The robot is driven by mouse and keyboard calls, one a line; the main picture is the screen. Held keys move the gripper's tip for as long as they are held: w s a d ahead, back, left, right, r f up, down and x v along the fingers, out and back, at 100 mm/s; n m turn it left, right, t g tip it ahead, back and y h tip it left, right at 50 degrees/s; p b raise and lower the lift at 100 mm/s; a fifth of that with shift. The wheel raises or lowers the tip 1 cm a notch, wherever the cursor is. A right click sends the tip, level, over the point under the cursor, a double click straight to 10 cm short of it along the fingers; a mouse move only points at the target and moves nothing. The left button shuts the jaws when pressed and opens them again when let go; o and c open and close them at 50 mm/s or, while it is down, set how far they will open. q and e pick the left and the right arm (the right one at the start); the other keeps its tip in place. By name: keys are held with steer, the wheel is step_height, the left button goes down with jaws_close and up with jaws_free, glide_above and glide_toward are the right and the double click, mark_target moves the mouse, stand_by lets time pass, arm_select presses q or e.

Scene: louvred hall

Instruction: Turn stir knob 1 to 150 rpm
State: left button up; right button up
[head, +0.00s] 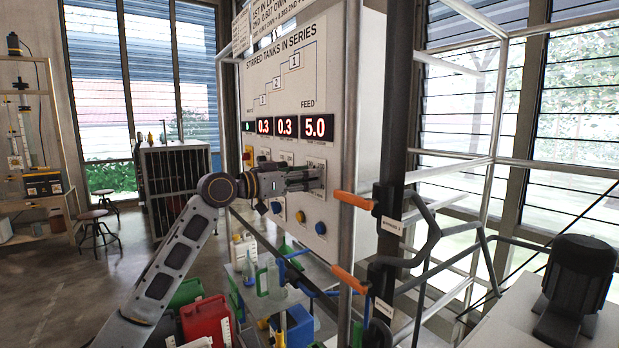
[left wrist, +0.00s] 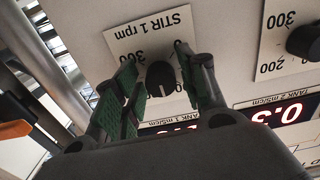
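Stir knob 1 (left wrist: 161,78) is a dark round knob on a white plate (left wrist: 150,35) marked "STIR 1 rpm", upside down in the left wrist view. My left gripper (left wrist: 163,66) is open, with its green-padded fingers on either side of the knob. Whether a pad touches it I cannot tell. The fingers cover part of the dial, and I cannot read its setting. In the head view my left gripper (head: 318,177) is at the right side of the control panel (head: 340,115) and hides the knob. My right gripper is not in view.
A second dark knob (left wrist: 305,42) with a 300 mark sits beside it. Red displays (head: 284,127) read 0.3, 0.3 and 5.0 above the gripper. Blue and yellow buttons (head: 300,216) are below. Orange-handled levers (head: 354,201) stick out at the right edge.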

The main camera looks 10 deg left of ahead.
arm_select(q)
steer(key=shift+o, duration=0.3)
steer(key=shift+r, duration=0.1)
steer(key=shift+s, duration=0.1)
steer(key=b+v, duration=0.2)
steer(key=v, duration=0.5)
stand_by(0.4)
steer(key=shift+r, duration=0.1)
steer(key=shift+a, duration=0.1)
steer(key=v, duration=1.1)
steer(key=shift+s+a, duration=0.25)
steer(key=shift+s, duration=0.1)
steer(key=shift+w, duration=0.1)
stand_by(0.6)
